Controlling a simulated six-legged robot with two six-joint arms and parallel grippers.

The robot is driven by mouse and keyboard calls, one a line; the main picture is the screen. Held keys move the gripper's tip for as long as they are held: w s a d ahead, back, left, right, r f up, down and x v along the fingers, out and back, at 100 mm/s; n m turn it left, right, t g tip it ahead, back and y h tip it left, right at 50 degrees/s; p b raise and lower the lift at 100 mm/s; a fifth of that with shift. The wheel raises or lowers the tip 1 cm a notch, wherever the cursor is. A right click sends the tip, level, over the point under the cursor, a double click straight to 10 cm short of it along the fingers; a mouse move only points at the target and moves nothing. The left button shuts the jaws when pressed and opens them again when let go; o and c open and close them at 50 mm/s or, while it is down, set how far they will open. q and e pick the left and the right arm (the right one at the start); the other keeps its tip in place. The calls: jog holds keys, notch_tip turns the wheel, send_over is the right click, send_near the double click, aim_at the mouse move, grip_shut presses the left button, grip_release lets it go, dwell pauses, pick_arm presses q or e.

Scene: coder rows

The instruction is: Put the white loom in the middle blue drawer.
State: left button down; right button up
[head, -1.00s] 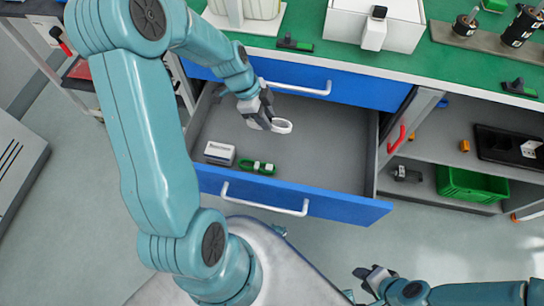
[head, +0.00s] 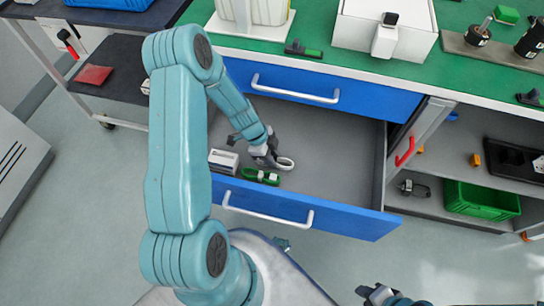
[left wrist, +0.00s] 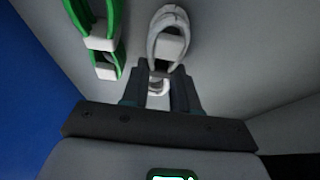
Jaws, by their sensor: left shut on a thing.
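The white loom (head: 286,164) is a small white looped bundle with a light band. My left gripper (head: 268,158) is shut on it, low inside the open blue drawer (head: 330,185). In the left wrist view the loom (left wrist: 168,38) sits between the fingers of the left gripper (left wrist: 160,82). I cannot tell whether it touches the drawer floor. The drawer's blue front has a white handle and stands pulled out below another blue drawer (head: 310,88) that is closed. My right gripper (head: 378,295) is at the bottom edge, away from the drawer; its fingers are too small to judge.
In the drawer, a green looped bundle (head: 261,176) and a grey-white box (head: 223,161) lie close to the left gripper. The drawer's right half is bare. A green-topped bench (head: 340,58) stands above. A shelf at right holds a green crate (head: 482,200).

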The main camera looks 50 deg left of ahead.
pick_arm(q)
jog(key=c, duration=1.1)
grip_release()
jog(key=shift+r, duration=0.3)
jog(key=p+v, duration=0.1)
jog(key=v, duration=1)
jog(key=shift+s+a+r, duration=0.1)
jog(key=shift+a+r, duration=0.05)
jog(key=shift+r, duration=0.05)
jog(key=shift+r+p, duration=0.1)
jog(key=shift+p, duration=0.2)
